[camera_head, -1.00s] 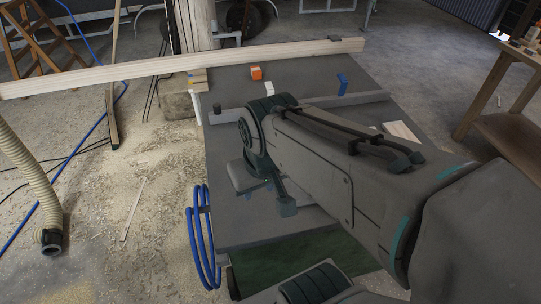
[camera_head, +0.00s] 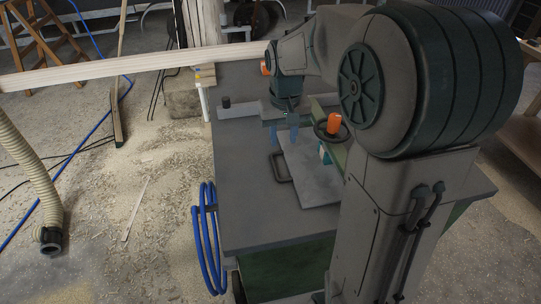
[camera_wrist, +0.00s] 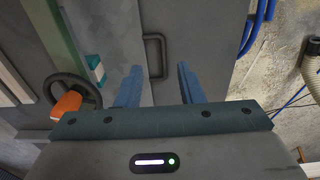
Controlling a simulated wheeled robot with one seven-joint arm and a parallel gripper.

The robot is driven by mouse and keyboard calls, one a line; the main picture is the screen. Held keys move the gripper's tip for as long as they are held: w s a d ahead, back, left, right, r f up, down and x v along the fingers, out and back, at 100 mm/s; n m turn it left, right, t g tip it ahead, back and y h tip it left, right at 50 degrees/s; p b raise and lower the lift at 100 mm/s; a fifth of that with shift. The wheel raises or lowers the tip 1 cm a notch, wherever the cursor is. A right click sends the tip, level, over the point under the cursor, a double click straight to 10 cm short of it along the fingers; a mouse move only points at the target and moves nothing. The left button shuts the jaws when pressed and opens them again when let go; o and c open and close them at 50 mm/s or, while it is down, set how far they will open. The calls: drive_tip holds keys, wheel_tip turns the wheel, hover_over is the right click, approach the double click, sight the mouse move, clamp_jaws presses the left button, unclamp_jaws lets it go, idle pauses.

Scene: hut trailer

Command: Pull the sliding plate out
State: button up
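The sliding plate (camera_head: 312,178) is a flat light-grey panel on the dark workbench. A dark loop handle (camera_head: 281,167) stands at its left edge; the handle (camera_wrist: 147,50) also shows in the wrist view. My gripper (camera_head: 283,137) hangs over the bench, near the plate's far end and behind the handle. In the wrist view my gripper (camera_wrist: 159,86) has its two blue fingers spread apart with nothing between them. The handle appears ahead of the gap between the fingers, apart from both. My arm hides part of the bench on the right.
A handwheel with an orange knob (camera_head: 334,124) and a green bar (camera_head: 357,163) stand right of the plate. A long wooden beam (camera_head: 130,67) crosses the far side. Blue hose coils (camera_head: 206,235) hang at the bench's left edge. The front-left bench top is clear.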

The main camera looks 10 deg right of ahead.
drive_tip(key=b, duration=0.1)
hover_over(277, 174)
wheel_tip(277, 174, down, 5)
drive_tip(key=shift+g, duration=0.4)
wheel_tip(277, 174, down, 14)
drive_tip(key=shift+s, duration=0.1)
clamp_jaws()
